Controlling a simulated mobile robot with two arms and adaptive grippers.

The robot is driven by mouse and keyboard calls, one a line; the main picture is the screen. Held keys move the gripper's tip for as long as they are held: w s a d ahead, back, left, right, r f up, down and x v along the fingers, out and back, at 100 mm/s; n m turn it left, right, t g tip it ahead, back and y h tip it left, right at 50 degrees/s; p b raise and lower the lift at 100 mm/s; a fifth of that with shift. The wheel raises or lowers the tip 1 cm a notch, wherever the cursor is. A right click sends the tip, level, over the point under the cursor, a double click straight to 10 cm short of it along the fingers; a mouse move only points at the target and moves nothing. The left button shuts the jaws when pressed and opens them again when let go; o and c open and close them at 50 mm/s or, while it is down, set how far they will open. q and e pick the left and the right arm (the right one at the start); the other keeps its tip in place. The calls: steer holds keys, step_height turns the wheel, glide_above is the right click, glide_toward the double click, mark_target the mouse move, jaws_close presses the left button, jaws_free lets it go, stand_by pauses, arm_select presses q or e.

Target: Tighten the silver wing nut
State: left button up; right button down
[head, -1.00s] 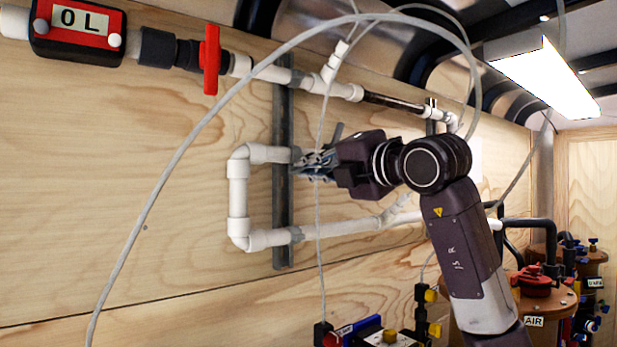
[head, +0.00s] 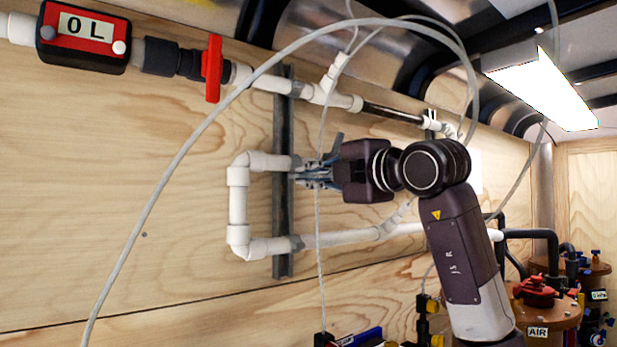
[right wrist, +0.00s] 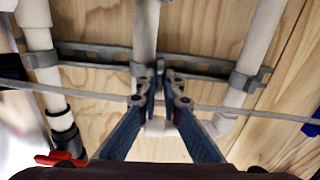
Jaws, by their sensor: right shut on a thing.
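My right gripper (head: 312,176) is at the grey strut (head: 283,213) on the wooden wall, by the end of the upper white pipe (head: 268,161) of the U-shaped loop. In the right wrist view its blue-grey fingers (right wrist: 159,82) close in at the metal clamp around the middle white pipe (right wrist: 146,35). The silver wing nut is mostly hidden between the fingertips, and I cannot make out its wings. The gripper is shut on it, with the gripper body level. My left gripper is not in view.
A thin grey hose (head: 187,150) arcs across the front of the wall, and a thin line hangs past the gripper. A red valve handle (head: 212,68) and a 0 L meter (head: 84,36) are at upper left. An AIR-labelled tank (head: 552,310) stands at lower right.

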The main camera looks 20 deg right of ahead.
steer(key=c, duration=2.1)
jaws_free()
steer(key=shift+d, duration=0.1)
steer(key=v, duration=1.2)
